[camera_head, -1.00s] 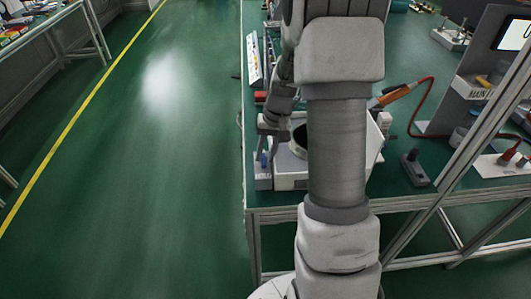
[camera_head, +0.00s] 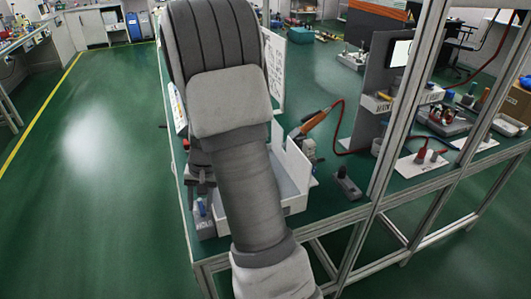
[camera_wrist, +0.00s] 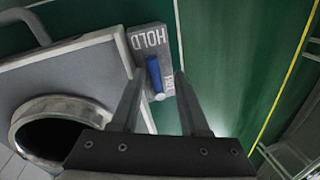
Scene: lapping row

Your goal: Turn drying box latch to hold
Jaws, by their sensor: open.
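The drying box (camera_head: 294,204) is a pale box at the near left corner of the green table, partly behind my arm. In the wrist view its grey top (camera_wrist: 60,75) shows a round dark opening at the left. The latch block (camera_wrist: 147,42) is grey, with HOLD at its upper end and a second word, too small to read surely, beside the lever. The blue latch lever (camera_wrist: 154,74) lies lengthwise along the block. My gripper (camera_wrist: 160,76) is open, one finger on each side of the lever; contact cannot be told. The block also shows in the head view (camera_head: 205,224).
A small dark switch-like device (camera_head: 347,184) and an orange-handled tool (camera_head: 314,121) with a red cable are on the table, right of the box. A metal frame post (camera_head: 405,100) rises at the right. The green floor (camera_head: 90,200) at the left is clear.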

